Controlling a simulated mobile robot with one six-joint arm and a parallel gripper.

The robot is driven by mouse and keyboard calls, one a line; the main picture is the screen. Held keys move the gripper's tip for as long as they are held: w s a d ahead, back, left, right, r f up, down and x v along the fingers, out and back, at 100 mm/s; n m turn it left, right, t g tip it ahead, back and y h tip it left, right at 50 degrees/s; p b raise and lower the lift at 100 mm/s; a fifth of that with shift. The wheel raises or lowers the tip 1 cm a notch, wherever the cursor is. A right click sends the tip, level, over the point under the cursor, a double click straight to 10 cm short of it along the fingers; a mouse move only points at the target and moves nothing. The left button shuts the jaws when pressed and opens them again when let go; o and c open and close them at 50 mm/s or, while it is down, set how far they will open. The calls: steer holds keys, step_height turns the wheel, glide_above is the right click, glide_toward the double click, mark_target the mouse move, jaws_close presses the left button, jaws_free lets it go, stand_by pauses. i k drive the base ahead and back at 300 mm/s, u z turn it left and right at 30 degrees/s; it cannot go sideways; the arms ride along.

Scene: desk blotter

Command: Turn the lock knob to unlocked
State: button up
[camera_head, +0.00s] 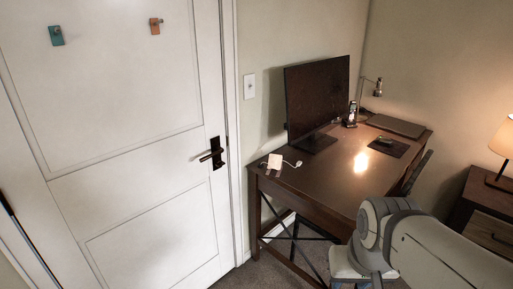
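A white door (120,130) fills the left side of the view and appears shut. A dark lever handle (211,154) on a dark plate (217,146) sits near its right edge. The lever points left. A separate lock knob cannot be made out on the plate at this size, so its position cannot be read. My arm (385,225) comes in from the lower right, in front of the desk and well away from the handle. My gripper's fingers do not show.
A dark desk (320,195) stands right of the door, with a monitor (317,95), closed laptop (396,126), lamp (376,88) and a small white item (275,161). A chair (417,172) is at its right side. Carpet is clear in front of the door's right edge.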

mark_target(220, 164)
steer(key=z, duration=0.3)
steer(key=i, duration=0.95)
steer(key=u, duration=0.3)
